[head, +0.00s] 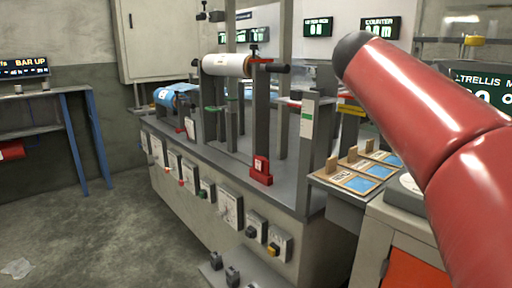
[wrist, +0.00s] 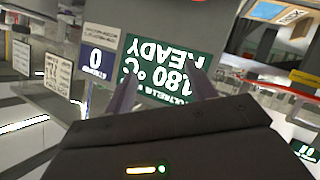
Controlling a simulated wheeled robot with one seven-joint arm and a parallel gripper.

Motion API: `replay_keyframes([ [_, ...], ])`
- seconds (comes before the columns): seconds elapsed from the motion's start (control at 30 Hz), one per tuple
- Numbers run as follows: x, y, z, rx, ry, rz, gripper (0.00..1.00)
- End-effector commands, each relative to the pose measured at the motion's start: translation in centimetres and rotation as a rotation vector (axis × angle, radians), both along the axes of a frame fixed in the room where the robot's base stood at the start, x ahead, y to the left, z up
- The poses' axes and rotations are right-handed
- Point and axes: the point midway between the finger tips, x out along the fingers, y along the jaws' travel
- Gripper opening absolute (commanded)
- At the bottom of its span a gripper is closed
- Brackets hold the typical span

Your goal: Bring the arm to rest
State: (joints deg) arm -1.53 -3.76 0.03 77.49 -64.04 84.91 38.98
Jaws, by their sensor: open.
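My red arm (head: 430,110) reaches across the right side of the head view, in front of the bench and the signs behind it. My gripper is out of sight in the head view. In the wrist view my gripper (wrist: 160,90) has its two thin fingers apart, with nothing between them. Past the fingers is a green display (wrist: 165,68), upside down in this view, reading "180 °C READY". I cannot tell how far it is from the fingertips.
A long grey machine bench (head: 175,130) with a white film roll (head: 227,65) and a blue roll (head: 172,96) fills the middle. Wooden boards with blue patches (head: 362,183) lie on a side shelf. A blue-legged table (head: 75,140) stands left. The floor at front left is mostly clear.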

Motion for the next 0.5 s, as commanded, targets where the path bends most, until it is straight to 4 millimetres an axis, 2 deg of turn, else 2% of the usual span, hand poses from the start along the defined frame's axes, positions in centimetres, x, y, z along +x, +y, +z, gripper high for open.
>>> replay_keyframes([
  [0.17, -3.9, 4.0, -10.3, 0.231, 0.204, 0.311, 0.55],
  [0.3, -8.0, 8.5, -18.8, 0.419, 0.294, 0.544, 0.55],
  [0.4, -11.1, 11.7, -24.2, 0.54, 0.316, 0.68, 0.55],
  [0.5, -13.7, 14.4, -28.5, 0.635, 0.309, 0.779, 0.55],
])
